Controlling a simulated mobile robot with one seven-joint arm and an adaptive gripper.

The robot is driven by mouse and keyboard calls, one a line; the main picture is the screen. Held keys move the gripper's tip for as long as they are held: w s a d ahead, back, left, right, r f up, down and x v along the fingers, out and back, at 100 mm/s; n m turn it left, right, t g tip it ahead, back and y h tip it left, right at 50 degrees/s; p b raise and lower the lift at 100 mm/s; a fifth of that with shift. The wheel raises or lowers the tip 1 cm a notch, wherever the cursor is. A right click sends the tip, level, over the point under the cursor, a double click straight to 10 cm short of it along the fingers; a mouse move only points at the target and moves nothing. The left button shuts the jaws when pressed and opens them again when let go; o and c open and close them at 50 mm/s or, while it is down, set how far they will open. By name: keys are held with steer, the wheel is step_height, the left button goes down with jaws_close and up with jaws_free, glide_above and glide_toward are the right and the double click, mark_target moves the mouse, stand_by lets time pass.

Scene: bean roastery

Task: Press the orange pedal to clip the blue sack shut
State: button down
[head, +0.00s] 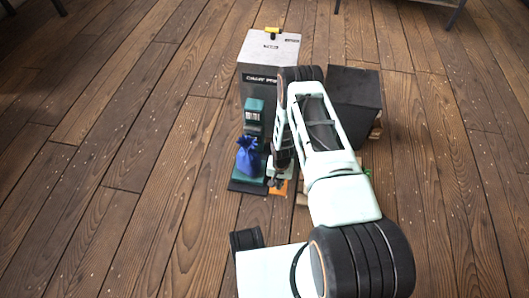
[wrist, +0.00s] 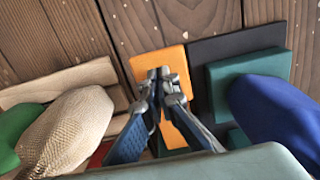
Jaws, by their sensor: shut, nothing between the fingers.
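The orange pedal (head: 284,190) is a flat plate low in front of the machine. It also shows in the wrist view (wrist: 148,62), partly covered by my fingers. My gripper (wrist: 158,74) is shut and empty, its fingertips over the pedal; I cannot tell whether they touch it. In the head view my gripper (head: 275,182) is at the pedal, partly hidden. The blue sack (head: 248,160) stands upright, gathered at the neck, on a green block just left of the pedal. It fills the right side of the wrist view (wrist: 278,112).
A teal machine head (head: 254,110) stands behind the sack, before a grey-topped cabinet (head: 266,48). A black box (head: 354,95) stands right of my arm. In the wrist view, a tan woven sack (wrist: 65,135) and a wooden board (wrist: 55,82) lie left. Open wooden floor surrounds them.

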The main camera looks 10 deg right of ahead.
steer(key=shift+f+b, duration=0.45)
steer(key=shift+f, duration=2)
steer(key=shift+s, duration=0.1)
steer(key=shift+f, duration=0.2)
step_height(320, 180, up, 9)
steer(key=p, duration=0.6)
steer(key=shift+r, duration=0.15)
